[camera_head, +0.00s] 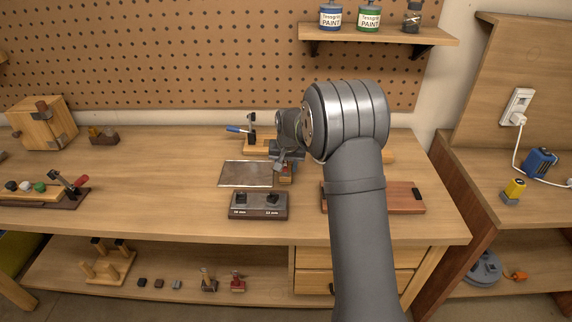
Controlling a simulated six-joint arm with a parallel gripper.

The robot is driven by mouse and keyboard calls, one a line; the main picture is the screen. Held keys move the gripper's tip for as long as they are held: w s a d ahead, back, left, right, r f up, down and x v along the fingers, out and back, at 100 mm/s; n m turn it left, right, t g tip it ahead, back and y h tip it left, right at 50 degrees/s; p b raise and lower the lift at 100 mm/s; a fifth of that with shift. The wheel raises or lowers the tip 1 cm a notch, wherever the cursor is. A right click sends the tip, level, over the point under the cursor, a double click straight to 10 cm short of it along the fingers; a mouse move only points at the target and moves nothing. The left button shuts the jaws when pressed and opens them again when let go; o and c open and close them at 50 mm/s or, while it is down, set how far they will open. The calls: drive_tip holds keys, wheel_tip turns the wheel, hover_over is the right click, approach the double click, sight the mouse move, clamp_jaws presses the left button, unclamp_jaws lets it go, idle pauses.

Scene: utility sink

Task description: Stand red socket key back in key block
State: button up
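The key block (258,212) is a dark block with two white size labels, apparently 10 mm and 13 mm, on its front. It stands near the front middle of the bench, with a dark round feature above each label. My gripper (286,158) is behind and slightly right of the block, near a small wooden piece (286,177). The fingers are small and partly covered by my arm, so I cannot tell whether they are open or hold anything. I cannot make out a red socket key for certain; my arm hides part of the bench.
A metal plate (246,174) lies behind the key block. A reddish-brown board (404,197) lies right of my arm. A red-handled clamp (75,184) stands at far left, and a blue-handled tool (240,129) at the back.

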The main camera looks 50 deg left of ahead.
drive_tip(key=shift+o, duration=0.2)
drive_tip(key=shift+r, duration=0.1)
drive_tip(key=v, duration=1.7)
drive_tip(key=x, duration=1.7)
drive_tip(key=shift+r, duration=0.15)
